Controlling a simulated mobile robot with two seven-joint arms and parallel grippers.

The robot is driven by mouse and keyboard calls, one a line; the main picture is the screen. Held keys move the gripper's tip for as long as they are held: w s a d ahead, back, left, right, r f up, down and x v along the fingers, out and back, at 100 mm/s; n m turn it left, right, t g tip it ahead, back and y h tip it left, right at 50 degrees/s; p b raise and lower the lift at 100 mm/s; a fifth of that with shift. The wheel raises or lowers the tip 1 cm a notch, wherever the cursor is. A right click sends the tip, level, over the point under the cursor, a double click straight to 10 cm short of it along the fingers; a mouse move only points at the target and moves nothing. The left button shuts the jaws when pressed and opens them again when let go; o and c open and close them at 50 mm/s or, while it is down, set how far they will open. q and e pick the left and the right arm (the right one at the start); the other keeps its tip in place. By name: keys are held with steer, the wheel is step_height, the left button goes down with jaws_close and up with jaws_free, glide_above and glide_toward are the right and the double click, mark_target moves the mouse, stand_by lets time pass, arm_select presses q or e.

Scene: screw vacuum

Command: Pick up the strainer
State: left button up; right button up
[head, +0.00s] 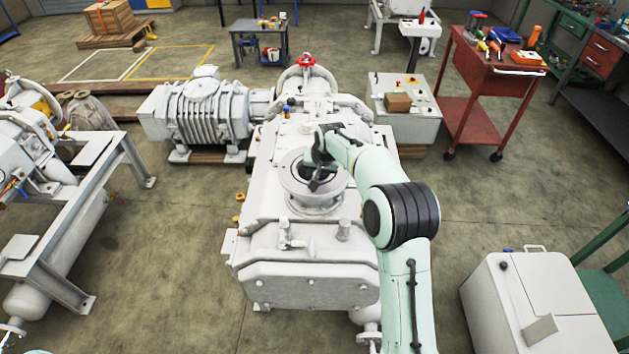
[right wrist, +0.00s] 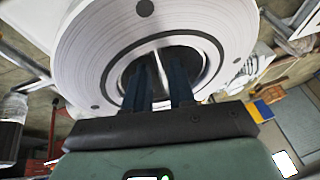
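The strainer is hard to make out. In the right wrist view a light metal bar (right wrist: 159,62), possibly part of the strainer, crosses the dark-ringed round opening. The opening sits in the white round flange (right wrist: 88,55), which also shows on top of the big white pump (head: 310,205) in the head view. My right gripper (head: 314,182) points down into the opening. Its two dark fingers (right wrist: 160,85) are a little apart, on either side of the bar. Whether they touch it is unclear, and their tips are partly hidden. My left gripper is not in view.
A white motor unit (head: 195,112) and a red handwheel (head: 305,61) stand behind the flange. A red tool cart (head: 475,62) is at back right and a white cabinet (head: 530,300) at front right. A white frame (head: 90,215) stands at left. Open floor lies between them.

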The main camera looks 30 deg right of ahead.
mark_target(314, 173)
steer(key=x, duration=0.3)
steer(key=shift+w+d, duration=0.1)
steer(key=shift+w, duration=0.3)
steer(key=shift+s, duration=0.25)
steer(key=shift+c, duration=1)
jaws_close()
